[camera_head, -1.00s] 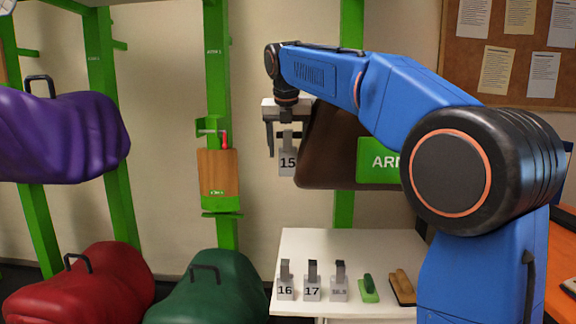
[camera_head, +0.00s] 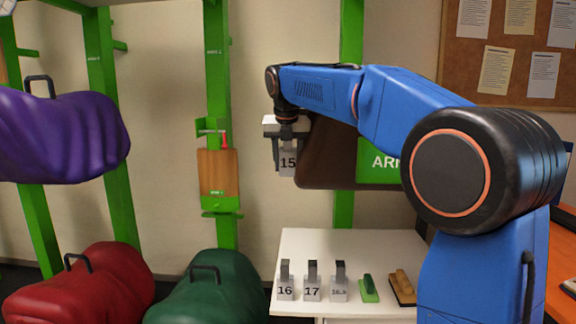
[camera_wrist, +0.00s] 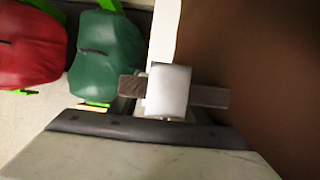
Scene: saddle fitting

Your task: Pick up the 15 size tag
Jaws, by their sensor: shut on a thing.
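The 15 size tag (camera_head: 288,163) is a small grey block with a black "15" on its face. It is upright in the head view, at the left edge of a dark brown saddle-like shape. My gripper (camera_head: 289,143) points down over it and is shut on its upper stem. In the wrist view the two dark fingers of my gripper (camera_wrist: 172,93) press on either side of the tag's pale top (camera_wrist: 169,90). What is under the tag cannot be told.
A white table (camera_head: 350,245) below carries the 16 tag (camera_head: 285,288), the 17 tag (camera_head: 312,288), another tag (camera_head: 339,288) and two brushes. The brown shape (camera_head: 328,150) with a green label (camera_head: 378,160) is close on the right. Purple, red and green covered saddles are at the left.

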